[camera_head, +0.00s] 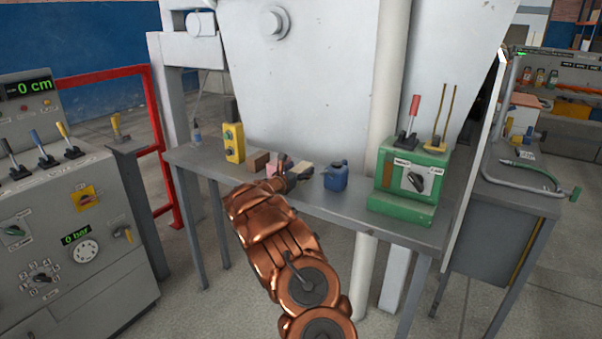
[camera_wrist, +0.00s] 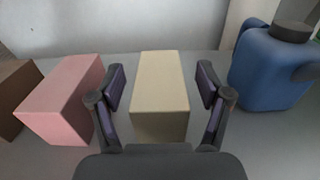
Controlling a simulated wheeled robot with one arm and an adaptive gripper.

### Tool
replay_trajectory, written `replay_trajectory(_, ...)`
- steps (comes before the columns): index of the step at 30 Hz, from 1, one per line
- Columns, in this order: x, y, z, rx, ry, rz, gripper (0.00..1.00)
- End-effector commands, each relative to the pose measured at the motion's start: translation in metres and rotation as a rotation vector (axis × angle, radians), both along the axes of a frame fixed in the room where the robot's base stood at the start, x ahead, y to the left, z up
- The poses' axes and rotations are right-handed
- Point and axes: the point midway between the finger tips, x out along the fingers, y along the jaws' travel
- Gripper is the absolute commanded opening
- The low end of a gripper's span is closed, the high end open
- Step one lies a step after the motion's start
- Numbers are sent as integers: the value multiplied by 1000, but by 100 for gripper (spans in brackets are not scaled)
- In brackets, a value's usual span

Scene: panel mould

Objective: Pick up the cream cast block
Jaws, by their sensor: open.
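The cream cast block (camera_wrist: 160,85) lies on the grey bench in the wrist view, its long side running away from me. My gripper (camera_wrist: 161,92) is open, with one dark finger on each side of the block and a visible gap on both sides. I cannot tell how far the fingers reach down beside it. In the head view the cream block (camera_head: 302,171) is partly hidden behind my gripper (camera_head: 290,172).
A pink block (camera_wrist: 65,100) lies close left of the gripper, with a brown block (camera_wrist: 15,95) beyond it. A blue jug (camera_wrist: 270,70) stands close on the right. On the bench (camera_head: 330,208) are also a yellow control box (camera_head: 234,142) and a green lever box (camera_head: 405,180).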

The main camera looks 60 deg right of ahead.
Motion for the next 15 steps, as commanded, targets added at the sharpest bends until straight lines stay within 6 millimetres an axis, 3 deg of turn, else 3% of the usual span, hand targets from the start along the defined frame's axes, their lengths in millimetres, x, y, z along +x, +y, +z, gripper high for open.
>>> replay_trajectory(11,1,-11,1,-2,0,1,77)
replay_trajectory(15,1,-11,1,-2,0,1,64)
